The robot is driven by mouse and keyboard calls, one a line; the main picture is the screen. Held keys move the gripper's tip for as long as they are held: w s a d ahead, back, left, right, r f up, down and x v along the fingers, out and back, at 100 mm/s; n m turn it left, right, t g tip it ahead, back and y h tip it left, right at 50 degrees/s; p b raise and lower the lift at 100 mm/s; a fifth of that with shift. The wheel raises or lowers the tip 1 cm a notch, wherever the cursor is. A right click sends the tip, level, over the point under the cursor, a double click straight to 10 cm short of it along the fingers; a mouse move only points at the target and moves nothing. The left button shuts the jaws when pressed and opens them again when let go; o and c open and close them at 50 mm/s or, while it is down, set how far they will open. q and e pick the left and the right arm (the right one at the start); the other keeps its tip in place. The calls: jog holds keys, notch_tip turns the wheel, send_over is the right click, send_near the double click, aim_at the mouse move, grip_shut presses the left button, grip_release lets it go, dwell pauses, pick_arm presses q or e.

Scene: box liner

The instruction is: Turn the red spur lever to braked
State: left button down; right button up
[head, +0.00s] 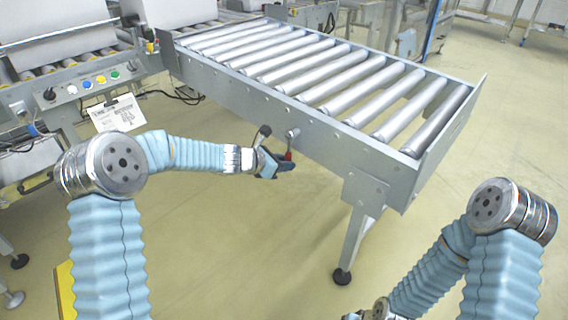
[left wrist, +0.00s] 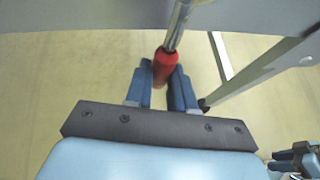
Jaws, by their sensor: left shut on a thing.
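The red spur lever (left wrist: 164,68) has a red grip on a metal rod and hangs from the side of the roller conveyor. In the head view the lever (head: 289,152) shows as a small red grip below a round metal pivot on the conveyor's side rail. My left gripper (left wrist: 162,85) is shut on the red grip, with one blue finger on each side of it. In the head view my left gripper (head: 284,165) is at the lever, and its fingers partly hide the grip.
The roller conveyor (head: 385,152) runs from the back left to the right, with a support leg (head: 362,215) right of the lever. A control panel (head: 95,82) with coloured buttons and a hanging tag (head: 117,114) stand at left. The floor below the lever is clear.

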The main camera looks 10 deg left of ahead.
pick_arm(q)
jog(key=c, duration=1)
grip_release()
jog(key=shift+d, duration=0.1)
jog(key=p+v, duration=0.2)
jog(key=v, duration=1.1)
jog(key=shift+s+a+r, duration=0.15)
jog(key=shift+a+r, duration=0.1)
jog(key=shift+f, duration=0.1)
